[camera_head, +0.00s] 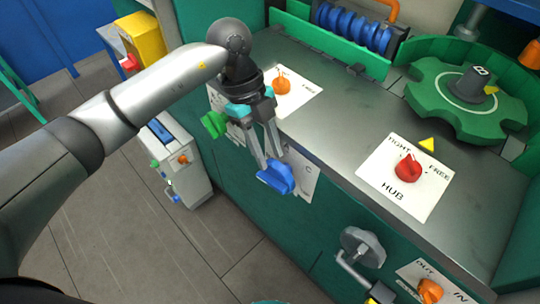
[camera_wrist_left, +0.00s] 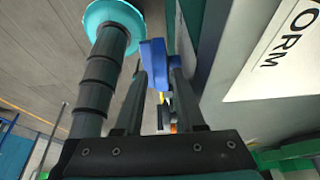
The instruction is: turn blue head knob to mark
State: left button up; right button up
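The blue knob (camera_head: 276,178) sits on the green front face of the machine, over a white label plate (camera_head: 304,180) that is mostly hidden; a letter C shows on it. My left gripper (camera_head: 271,162) reaches down to the knob, with one finger on each side of its grip. In the left wrist view the blue knob (camera_wrist_left: 155,65) fills the gap between the fingertips, so the gripper looks shut on it. The mark for this knob cannot be made out. My right gripper is not in view.
A green knob (camera_head: 214,124) is close left of my left gripper. An orange knob (camera_head: 282,86) and a red HUB knob (camera_head: 408,168) are on the grey top. A grey handwheel (camera_head: 362,247) and another orange knob (camera_head: 430,291) are to the lower right.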

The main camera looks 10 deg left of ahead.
pick_arm(q)
jog(key=shift+x, duration=0.8)
jog(key=shift+c, duration=0.3)
grip_shut()
